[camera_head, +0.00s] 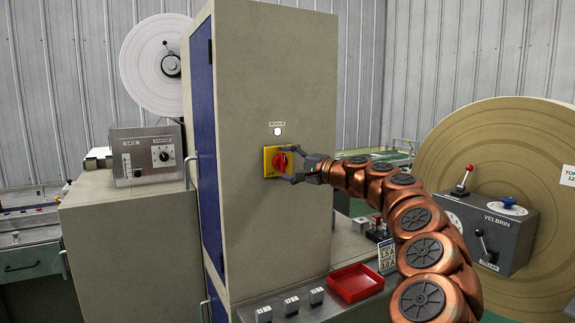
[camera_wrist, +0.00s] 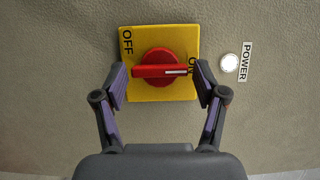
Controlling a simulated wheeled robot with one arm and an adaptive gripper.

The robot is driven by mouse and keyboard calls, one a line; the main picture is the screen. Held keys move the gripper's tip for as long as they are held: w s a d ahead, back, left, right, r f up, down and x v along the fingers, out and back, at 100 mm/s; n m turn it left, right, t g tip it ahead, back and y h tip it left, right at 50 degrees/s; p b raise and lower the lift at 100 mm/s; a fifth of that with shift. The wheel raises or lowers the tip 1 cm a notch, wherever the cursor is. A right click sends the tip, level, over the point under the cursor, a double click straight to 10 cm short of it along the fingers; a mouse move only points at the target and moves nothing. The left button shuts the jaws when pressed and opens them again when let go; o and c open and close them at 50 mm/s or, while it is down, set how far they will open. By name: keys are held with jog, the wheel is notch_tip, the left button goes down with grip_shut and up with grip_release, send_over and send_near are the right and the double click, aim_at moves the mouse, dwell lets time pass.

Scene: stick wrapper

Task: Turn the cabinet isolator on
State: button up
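The isolator is a red rotary knob (camera_wrist: 158,70) on a yellow plate (camera_wrist: 150,95) on the cabinet (camera_head: 268,80). In the wrist view the plate carries OFF at upper left and ON at the right edge. The knob's white pointer line points right, at the ON label. In the head view the knob (camera_head: 280,162) is partly covered by my gripper (camera_head: 290,165).
A round white POWER lamp (camera_wrist: 229,63) is beside the plate in the wrist view and above it in the head view. A red tray (camera_head: 356,284) and several small switches lie below. A control box (camera_head: 487,228) with levers stands at the right.

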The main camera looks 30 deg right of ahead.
jog(key=shift+o, duration=0.5)
jog(key=v, duration=1.2)
